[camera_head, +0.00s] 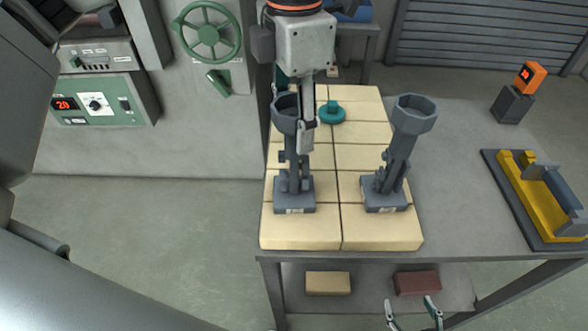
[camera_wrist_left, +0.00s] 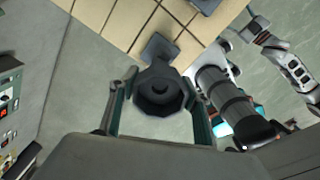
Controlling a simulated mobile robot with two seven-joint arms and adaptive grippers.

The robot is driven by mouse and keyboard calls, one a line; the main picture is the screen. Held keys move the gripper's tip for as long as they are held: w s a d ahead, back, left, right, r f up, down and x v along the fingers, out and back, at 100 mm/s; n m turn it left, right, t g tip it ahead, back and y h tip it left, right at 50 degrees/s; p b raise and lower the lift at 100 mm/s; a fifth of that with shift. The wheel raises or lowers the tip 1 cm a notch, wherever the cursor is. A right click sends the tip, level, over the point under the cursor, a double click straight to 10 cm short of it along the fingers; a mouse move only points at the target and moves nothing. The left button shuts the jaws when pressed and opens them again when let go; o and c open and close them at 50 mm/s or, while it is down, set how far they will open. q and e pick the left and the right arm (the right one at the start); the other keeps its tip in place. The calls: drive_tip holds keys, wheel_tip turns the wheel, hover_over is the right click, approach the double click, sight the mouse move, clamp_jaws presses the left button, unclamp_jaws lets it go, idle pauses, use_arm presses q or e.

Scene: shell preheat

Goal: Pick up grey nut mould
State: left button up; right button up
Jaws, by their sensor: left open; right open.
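Two similar grey moulds, each with a faceted cup on a stem and square base, stand upright on the cream tiled top. The left mould (camera_head: 296,193) is partly hidden behind my left gripper (camera_head: 295,125), which comes down over its cup. The right mould (camera_head: 399,150) stands apart from both grippers. In the left wrist view, a dark faceted cup (camera_wrist_left: 160,93) lies between the open fingers of my left gripper (camera_wrist_left: 162,82); contact cannot be told. My right gripper (camera_head: 414,313) is open and empty at the bottom, in front of the table.
A teal knobbed piece (camera_head: 332,113) lies on the tiles (camera_head: 340,234) behind the moulds. A yellow fixture (camera_head: 545,200) and an orange display (camera_head: 530,76) stand at right. The lower shelf holds a tan block (camera_head: 327,283) and a brown block (camera_head: 416,283).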

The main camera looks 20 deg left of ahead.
sight(294, 159)
use_arm(q)
drive_tip(key=shift+f, duration=1.55)
drive_tip(key=shift+c, duration=0.4)
clamp_jaws()
drive_tip(key=shift+r, duration=0.1)
